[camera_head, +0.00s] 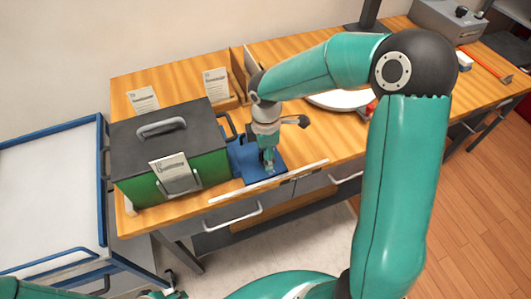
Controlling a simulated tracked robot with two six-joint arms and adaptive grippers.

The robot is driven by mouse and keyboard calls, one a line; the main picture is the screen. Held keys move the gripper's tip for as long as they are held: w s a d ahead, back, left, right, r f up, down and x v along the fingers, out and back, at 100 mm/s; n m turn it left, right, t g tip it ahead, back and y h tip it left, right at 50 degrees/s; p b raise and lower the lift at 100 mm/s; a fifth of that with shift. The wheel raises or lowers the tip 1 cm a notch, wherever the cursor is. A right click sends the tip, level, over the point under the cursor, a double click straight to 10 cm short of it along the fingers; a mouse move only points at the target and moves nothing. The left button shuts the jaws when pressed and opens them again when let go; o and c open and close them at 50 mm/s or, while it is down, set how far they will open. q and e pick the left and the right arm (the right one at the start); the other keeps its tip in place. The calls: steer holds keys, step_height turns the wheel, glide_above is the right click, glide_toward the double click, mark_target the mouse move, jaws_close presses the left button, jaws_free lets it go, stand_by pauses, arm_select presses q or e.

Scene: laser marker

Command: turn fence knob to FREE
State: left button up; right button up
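A green box-shaped machine with a dark lid and a grey handle (168,150) stands at the left end of the wooden workbench. A blue plate (250,176) lies against its right side. My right gripper (269,168) points down over the blue plate, with its fingertips at or just above the surface. The fingers look close together, but I cannot tell whether they are shut or hold anything. I cannot make out the fence knob; the gripper and wrist cover that spot.
Label cards (216,85) stand behind the machine, near a wooden holder. A white round dish (340,99) is partly behind my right arm. A grey box (447,20) and an orange-handled tool (484,65) are at the far right. A blue-framed cart (45,190) stands left.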

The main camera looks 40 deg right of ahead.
steer(key=shift+f, duration=0.15)
steer(key=shift+c, duration=0.3)
steer(key=c, duration=1.1)
